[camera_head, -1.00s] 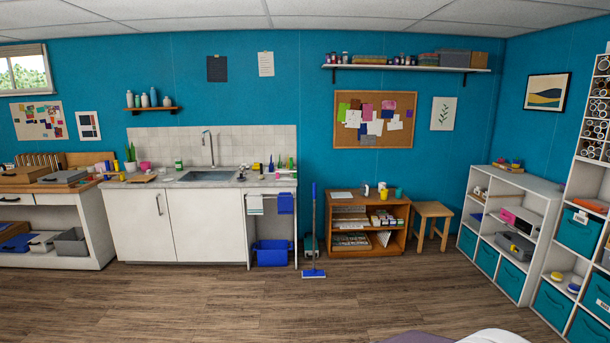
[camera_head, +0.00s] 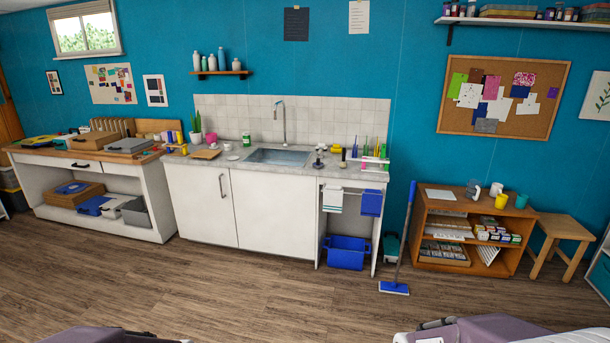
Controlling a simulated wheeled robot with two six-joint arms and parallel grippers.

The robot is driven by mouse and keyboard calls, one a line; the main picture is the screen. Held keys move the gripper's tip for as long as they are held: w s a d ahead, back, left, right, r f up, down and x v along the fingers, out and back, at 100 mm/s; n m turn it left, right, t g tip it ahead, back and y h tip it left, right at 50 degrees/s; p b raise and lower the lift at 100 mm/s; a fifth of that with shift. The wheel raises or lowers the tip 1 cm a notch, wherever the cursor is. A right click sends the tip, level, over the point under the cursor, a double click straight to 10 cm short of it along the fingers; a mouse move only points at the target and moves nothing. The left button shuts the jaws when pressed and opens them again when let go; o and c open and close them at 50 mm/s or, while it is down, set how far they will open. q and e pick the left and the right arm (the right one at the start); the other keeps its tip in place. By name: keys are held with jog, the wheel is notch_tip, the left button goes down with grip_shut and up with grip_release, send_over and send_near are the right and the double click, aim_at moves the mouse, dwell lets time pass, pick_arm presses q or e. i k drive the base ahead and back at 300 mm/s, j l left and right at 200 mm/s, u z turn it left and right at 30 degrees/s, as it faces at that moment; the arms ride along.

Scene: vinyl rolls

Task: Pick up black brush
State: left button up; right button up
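No black brush can be made out for sure. Small dark items stand on the counter (camera_head: 225,166) to the right of the sink (camera_head: 278,157). One is a low dark object (camera_head: 319,161) at the sink's right edge, too small to tell what it is. Several upright coloured items (camera_head: 372,152) stand at the counter's right end. Parts of my own arms show at the bottom edge, left and right of centre. Neither gripper can be made out.
A blue mop (camera_head: 405,232) leans upright right of the white cabinet, its head on the floor. A blue bin (camera_head: 347,252) sits under the counter. A wooden shelf (camera_head: 463,255) and stool (camera_head: 562,228) stand at right. The wooden floor (camera_head: 260,297) before the counter is clear.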

aim_at(343, 164)
jog(key=i, duration=2.1)
jog(key=i+j, duration=0.1)
jog(key=i, duration=1.95)
jog(key=l+z, duration=0.05)
jog(key=l, duration=0.05)
